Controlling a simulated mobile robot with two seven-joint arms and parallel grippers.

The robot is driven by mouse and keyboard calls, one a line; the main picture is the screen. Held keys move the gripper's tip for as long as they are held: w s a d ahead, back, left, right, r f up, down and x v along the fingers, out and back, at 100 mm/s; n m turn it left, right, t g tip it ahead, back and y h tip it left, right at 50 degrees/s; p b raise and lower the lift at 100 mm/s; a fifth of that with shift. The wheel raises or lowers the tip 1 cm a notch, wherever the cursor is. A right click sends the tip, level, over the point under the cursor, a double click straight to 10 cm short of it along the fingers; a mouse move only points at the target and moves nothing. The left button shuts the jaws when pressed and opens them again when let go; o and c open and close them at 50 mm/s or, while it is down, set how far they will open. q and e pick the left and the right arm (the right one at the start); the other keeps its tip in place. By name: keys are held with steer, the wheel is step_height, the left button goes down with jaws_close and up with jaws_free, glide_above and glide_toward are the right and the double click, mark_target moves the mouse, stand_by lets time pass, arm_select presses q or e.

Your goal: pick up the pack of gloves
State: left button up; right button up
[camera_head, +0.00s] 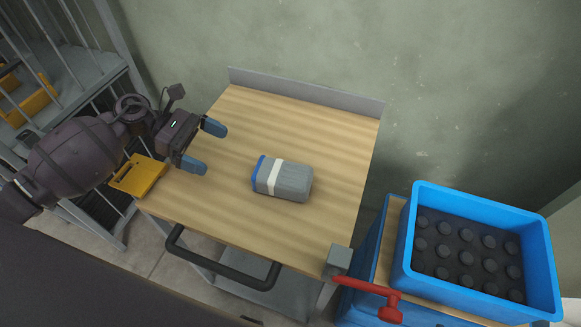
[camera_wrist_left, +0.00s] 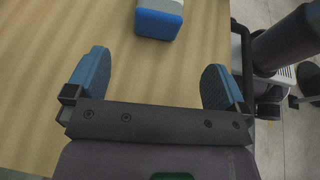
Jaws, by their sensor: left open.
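The pack of gloves (camera_head: 291,182) is a grey bundle with a white band and a blue left end. It lies near the middle of a wooden cart top (camera_head: 335,135). My left gripper (camera_head: 208,148) is open and empty over the left side of the top, to the left of the pack and apart from it. In the left wrist view the blue end of the pack (camera_wrist_left: 158,23) shows at the top edge, ahead of and between the two blue fingertips (camera_wrist_left: 156,85). The rest of the pack is cut off there. My right gripper is not in view.
A blue crate (camera_head: 541,262) with dark round-topped items stands at the right. A red-handled clamp (camera_head: 372,289) sits at the top's front right corner. A black handle (camera_head: 222,264) runs along the front. A yellow object (camera_head: 139,175) is below my left arm. The top around the pack is clear.

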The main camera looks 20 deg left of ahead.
mark_target(280, 178)
arm_select(q)
steer(key=shift+w+f, duration=0.1)
steer(key=shift+w, duration=0.05)
steer(key=x, duration=0.4)
steer(key=shift+d, duration=0.2)
steer(key=shift+f+x, duration=0.2)
steer(key=shift+x, duration=1.35)
steer(key=shift+f+x, duration=0.2)
steer(key=shift+x, duration=1.35)
steer(key=shift+a, duration=0.2)
steer(key=c, duration=1)
